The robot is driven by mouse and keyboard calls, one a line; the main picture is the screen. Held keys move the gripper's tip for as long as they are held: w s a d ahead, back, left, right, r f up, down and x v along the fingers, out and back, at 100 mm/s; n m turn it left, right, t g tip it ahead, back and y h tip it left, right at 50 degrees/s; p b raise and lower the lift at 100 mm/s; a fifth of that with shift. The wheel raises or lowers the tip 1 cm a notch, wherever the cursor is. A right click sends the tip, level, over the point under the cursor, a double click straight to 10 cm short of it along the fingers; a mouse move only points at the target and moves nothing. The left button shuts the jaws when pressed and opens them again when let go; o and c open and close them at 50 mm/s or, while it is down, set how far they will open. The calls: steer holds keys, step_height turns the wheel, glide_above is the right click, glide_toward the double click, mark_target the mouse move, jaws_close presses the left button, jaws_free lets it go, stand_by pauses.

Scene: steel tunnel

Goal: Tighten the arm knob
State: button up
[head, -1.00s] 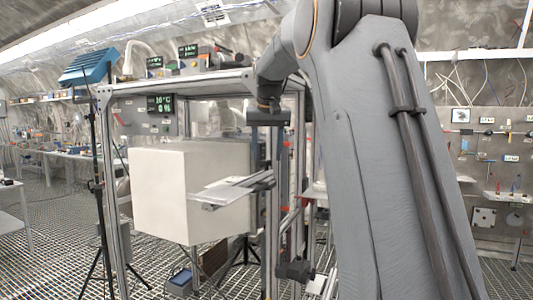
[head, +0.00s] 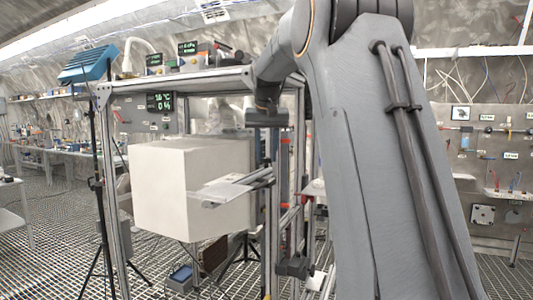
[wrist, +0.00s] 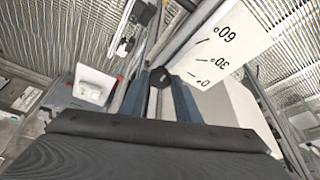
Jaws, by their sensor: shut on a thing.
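In the wrist view, a dark round knob (wrist: 161,78) sits between the two blue fingers of my gripper (wrist: 162,88). The fingers are shut on it. A white dial plate (wrist: 236,42) marked 0°, 30° and 60° lies just right of the knob. In the head view, my gripper (head: 268,140) points down at the right side of the metal frame, behind a flat bracket arm (head: 235,188). The knob cannot be made out in the head view.
A large white box (head: 170,190) stands inside the metal frame (head: 180,84), left of my gripper. A small green-digit display (head: 160,102) hangs on the frame. A tripod with a blue lamp (head: 88,64) stands at the left.

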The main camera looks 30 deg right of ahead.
steer(key=m, duration=0.1)
steer(key=m+h+p, duration=0.1)
steer(key=m, duration=0.1)
steer(key=m+g, duration=0.1)
steer(key=m, duration=0.1)
steer(key=shift+w+a+h+p, duration=0.25)
steer(key=shift+a+h+p, duration=0.05)
steer(key=shift+h+p, duration=0.1)
steer(key=m, duration=0.1)
steer(key=m+g+p, duration=0.1)
steer(key=m, duration=0.1)
steer(key=m+g, duration=0.1)
steer(key=m, duration=0.1)
steer(key=shift+w+h+p, duration=0.25)
steer(key=shift+h+p, duration=0.05)
steer(key=m+p, duration=0.1)
steer(key=m, duration=0.1)
steer(key=m+g+p, duration=0.1)
steer(key=m, duration=0.1)
steer(key=shift+w+r+g+p, duration=0.1)
steer(key=shift+w+g+p, duration=0.1)
steer(key=shift+g+p, duration=0.1)
steer(key=m+g+p, duration=0.1)
steer(key=m, duration=0.1)
steer(key=m+p, duration=0.2)
steer(key=m, duration=0.1)
steer(key=shift+w+g+p, duration=0.2)
steer(key=shift+g+p, duration=0.1)
steer(key=shift+g, duration=0.1)
steer(key=shift+y, duration=0.4)
